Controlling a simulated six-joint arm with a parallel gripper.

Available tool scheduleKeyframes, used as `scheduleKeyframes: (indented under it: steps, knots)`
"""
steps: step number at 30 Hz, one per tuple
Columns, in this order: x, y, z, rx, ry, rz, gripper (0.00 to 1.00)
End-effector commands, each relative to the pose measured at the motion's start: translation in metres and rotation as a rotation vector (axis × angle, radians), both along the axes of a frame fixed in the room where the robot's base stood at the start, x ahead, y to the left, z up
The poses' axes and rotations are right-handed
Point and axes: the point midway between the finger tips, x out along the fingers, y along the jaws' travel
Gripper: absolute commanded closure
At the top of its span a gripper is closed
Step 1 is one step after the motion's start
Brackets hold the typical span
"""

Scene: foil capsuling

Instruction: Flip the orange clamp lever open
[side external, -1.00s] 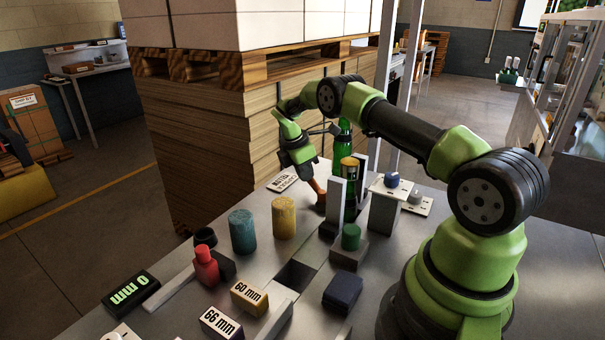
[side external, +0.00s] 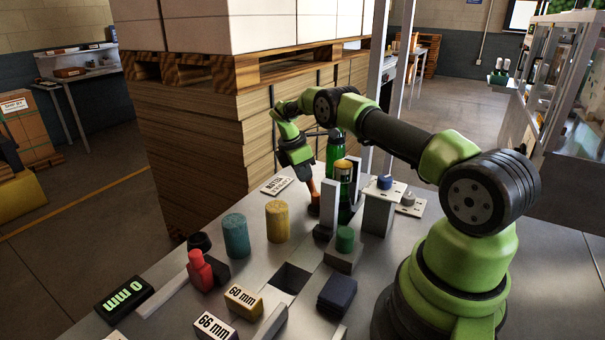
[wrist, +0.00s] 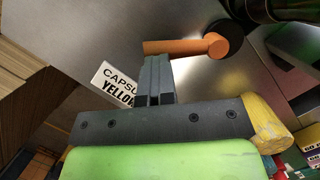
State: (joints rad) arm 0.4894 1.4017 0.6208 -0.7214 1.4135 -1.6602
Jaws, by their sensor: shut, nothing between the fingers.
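The orange clamp lever (wrist: 185,46) shows in the wrist view as a short bar joined to a round orange knob. In the side view the lever (side external: 314,190) is at the foot of the clamp, left of the grey upright plate. My gripper (wrist: 153,62) is shut and empty, its two fingers side by side. Its tips are at the bar's free left end; I cannot tell whether they touch it. In the side view my gripper (side external: 308,177) points down just above the lever. A green bottle (side external: 344,190) stands upright between the grey plates.
A white label card (wrist: 112,84) lies on the bench left of the lever. Teal (side external: 235,236) and yellow (side external: 277,221) cylinders stand in front. A post with a blue knob (side external: 384,182) is right of the clamp. Stacked boards stand behind the bench.

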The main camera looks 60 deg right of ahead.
Motion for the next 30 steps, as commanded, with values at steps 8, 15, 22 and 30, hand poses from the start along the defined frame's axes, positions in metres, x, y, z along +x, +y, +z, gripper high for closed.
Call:
scheduleKeyframes:
  steps: [8, 15, 22, 30]
  knots:
    - [-0.0013, -0.0042, -0.0003, -0.005, -0.003, 0.007, 1.0]
    - [-0.0024, -0.0057, -0.0004, -0.004, -0.002, 0.007, 1.0]
    - [-0.0031, -0.0068, -0.0005, -0.004, -0.002, 0.007, 1.0]
    - [-0.0038, -0.0075, -0.0006, -0.005, -0.001, 0.005, 1.0]
